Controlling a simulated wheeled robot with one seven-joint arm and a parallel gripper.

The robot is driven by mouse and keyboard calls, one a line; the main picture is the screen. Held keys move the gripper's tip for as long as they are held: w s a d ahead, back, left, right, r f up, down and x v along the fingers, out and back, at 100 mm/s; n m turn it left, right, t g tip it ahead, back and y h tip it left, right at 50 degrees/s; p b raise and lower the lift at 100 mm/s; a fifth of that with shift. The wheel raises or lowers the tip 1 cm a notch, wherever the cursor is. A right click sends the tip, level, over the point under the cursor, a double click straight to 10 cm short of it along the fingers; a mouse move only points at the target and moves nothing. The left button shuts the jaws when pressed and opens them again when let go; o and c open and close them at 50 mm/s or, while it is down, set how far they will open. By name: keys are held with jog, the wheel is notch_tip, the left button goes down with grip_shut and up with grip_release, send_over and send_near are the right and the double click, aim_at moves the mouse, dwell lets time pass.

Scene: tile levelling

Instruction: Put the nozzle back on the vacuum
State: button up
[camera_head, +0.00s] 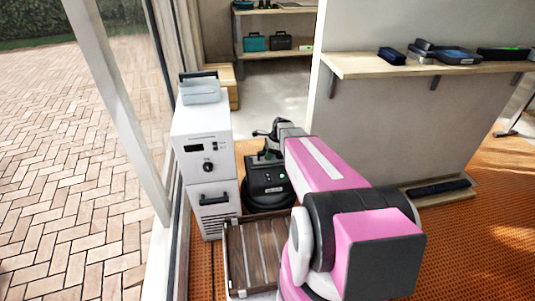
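A dark machine with a green light (268,182), which looks like the vacuum, stands on the floor just right of the white cabinet. My pink arm reaches away from the camera over its right side. My gripper (272,132), dark and small, is at the arm's far end, above or behind the machine's top. Its fingers are too small to tell whether they are open or hold anything. A long, flat dark piece (440,187) lies on a low ledge at the right. It may be the nozzle, but I cannot tell for sure.
A white cabinet (205,150) stands left of the machine, beside the glass door frame. A wood-slatted platform (255,255) lies in front. A half wall with a wooden shelf (365,66) holding dark tools stands right. Orange matting (480,250) is open at right.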

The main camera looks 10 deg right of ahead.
jog(key=v, duration=1.2)
jog(key=s+a+n+h, duration=0.2)
jog(key=s+n, duration=0.7)
jog(key=s, duration=0.1)
jog(key=s+a+r+n+h, duration=0.1)
jog(key=s+a+n+h, duration=0.1)
jog(key=s+n, duration=0.7)
jog(key=shift+s+a+r+h, duration=0.25)
jog(key=shift+s+a+h, duration=0.1)
jog(key=shift+s, duration=0.8)
